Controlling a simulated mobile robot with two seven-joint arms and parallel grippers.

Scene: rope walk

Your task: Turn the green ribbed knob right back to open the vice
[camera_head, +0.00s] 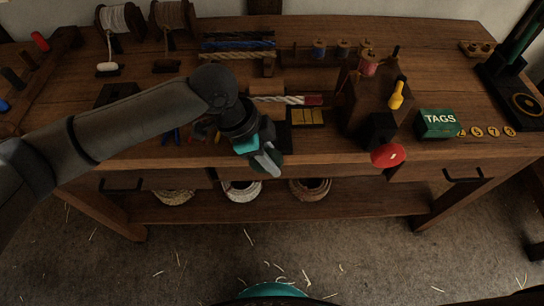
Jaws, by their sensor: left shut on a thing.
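My left gripper (268,160) reaches in from the left and is shut on the green ribbed knob (279,158) at the front edge of the bench. Only a dark green edge of the knob shows past the fingers, and its ribs cannot be made out. The vice's dark body (283,134) stands just behind the knob, partly hidden by my gripper. How far its jaws are apart cannot be told. A pale rope with a red end (290,100) lies behind it. My right gripper is not in view.
To the right, a wooden block (366,100) carries a yellow handle (397,95), with a red knob (388,155) jutting out at the front. A green TAGS box (437,123) stands further right. Rope coils (310,188) lie on the shelf below. The floor in front is open.

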